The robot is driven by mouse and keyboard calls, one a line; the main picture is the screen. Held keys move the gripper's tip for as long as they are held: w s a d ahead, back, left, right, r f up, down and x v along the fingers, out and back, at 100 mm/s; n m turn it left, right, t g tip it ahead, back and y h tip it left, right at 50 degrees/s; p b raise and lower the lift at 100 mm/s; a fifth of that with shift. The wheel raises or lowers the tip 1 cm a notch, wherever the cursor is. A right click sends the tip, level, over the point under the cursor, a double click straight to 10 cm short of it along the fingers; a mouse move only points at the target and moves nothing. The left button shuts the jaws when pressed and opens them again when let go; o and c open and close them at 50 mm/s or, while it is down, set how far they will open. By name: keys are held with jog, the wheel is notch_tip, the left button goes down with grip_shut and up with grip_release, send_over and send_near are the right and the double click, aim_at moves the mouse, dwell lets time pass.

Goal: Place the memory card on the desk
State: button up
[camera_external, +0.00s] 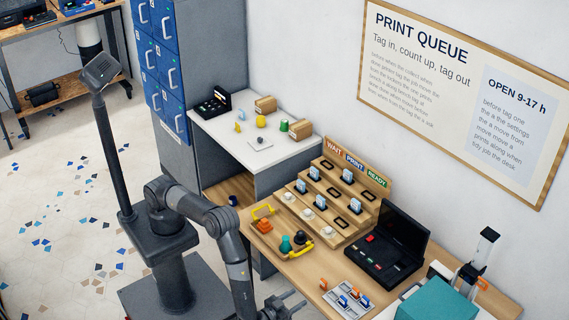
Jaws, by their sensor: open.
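My gripper (290,304) is at the bottom edge of the view, partly cut off. Its jaws are open and I see nothing between them. It is at the front edge of the wooden desk (300,268), left of a grey tray (335,290). The tray holds several small blue and orange pieces. I cannot tell whether one of them is the memory card. A stepped wooden rack (325,222) marked WAIT, PRINT, READY holds several small blue-and-white pieces, also too small to identify.
A black open case (382,252) and a teal box (437,300) stand to the right. A white-topped desk (222,128) with boxes and small items is behind, beside blue lockers (160,62).

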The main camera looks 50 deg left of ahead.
jog(key=w+a+r+g+h, duration=0.25)
jog(key=w+r+h, duration=0.25)
jog(key=w+r, duration=1.55)
jog(key=w+a+r+m+g+h, duration=0.25)
jog(key=w+a+r, duration=0.55)
jog(key=a+r, duration=0.5)
jog(key=s+a+r+g+y, duration=0.1)
jog(key=s+a+r+g, duration=0.15)
jog(key=a, duration=0.95)
jog(key=s+a+r+g+y, duration=0.1)
jog(key=s+a+r, duration=0.15)
jog(key=a, duration=0.95)
jog(key=s+a+f+n+g+y, duration=0.1)
jog(key=s+a+f+g+y, duration=0.1)
jog(key=s+a, duration=0.8)
jog(key=s+a+f+n+g+y, duration=0.1)
jog(key=s+a+f+g+y, duration=0.1)
jog(key=s+a, duration=0.8)
jog(key=a+f+y, duration=0.1)
jog(key=a, duration=0.1)
jog(key=shift+a, duration=0.3)
